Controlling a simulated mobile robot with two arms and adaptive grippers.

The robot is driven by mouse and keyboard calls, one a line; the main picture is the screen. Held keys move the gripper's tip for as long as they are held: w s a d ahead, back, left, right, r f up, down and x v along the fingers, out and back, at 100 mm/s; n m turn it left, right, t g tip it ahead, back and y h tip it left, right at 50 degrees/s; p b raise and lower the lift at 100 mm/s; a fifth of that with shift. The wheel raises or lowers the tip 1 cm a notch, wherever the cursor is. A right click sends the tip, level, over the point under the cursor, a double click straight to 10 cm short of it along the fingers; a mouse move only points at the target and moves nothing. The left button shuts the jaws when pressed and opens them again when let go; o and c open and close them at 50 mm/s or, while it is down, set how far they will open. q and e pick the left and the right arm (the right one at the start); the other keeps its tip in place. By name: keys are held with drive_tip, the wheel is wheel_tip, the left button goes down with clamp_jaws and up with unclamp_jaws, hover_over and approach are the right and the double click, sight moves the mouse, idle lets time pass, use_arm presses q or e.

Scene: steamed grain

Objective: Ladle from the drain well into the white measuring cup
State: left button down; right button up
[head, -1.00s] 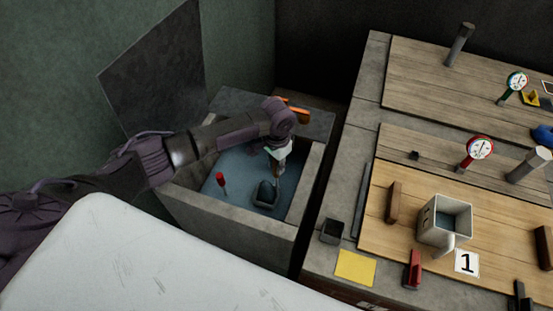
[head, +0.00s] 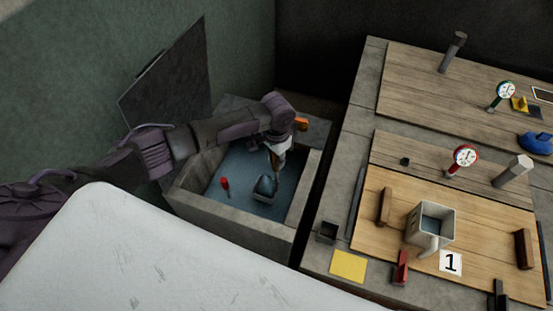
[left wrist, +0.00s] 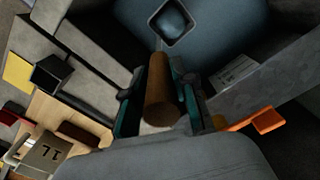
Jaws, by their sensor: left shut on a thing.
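The drain well (head: 240,228) is a grey concrete basin holding blue-grey water. My left gripper (head: 279,150) is over its right side, shut on the ladle's wooden handle, which shows in the left wrist view (left wrist: 161,90). The ladle's square cup (head: 264,188) is at the water; in the left wrist view it shows at the handle's far end (left wrist: 171,24). I cannot tell how full it is. The white measuring cup (head: 415,222) stands upright on the wooden board, with blue-grey content visible inside. It also shows in the left wrist view (left wrist: 42,152). My right gripper is not in view.
A red-topped float (head: 225,184) is in the well. An orange piece (head: 301,123) sits at the well's back rim. A small dark box (head: 327,232), yellow sheet (head: 348,266), red clip (head: 401,268) and wooden blocks (head: 384,207) surround the measuring cup. A red gauge (head: 464,156) stands behind.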

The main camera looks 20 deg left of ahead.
use_arm(q)
drive_tip(key=shift+r+p, duration=2.1)
drive_tip(key=shift+r, duration=2.65)
drive_tip(key=shift+r+p, duration=0.3)
drive_tip(key=shift+r, duration=0.1)
wheel_tip(320, 180, up, 9)
drive_tip(key=p, duration=0.8)
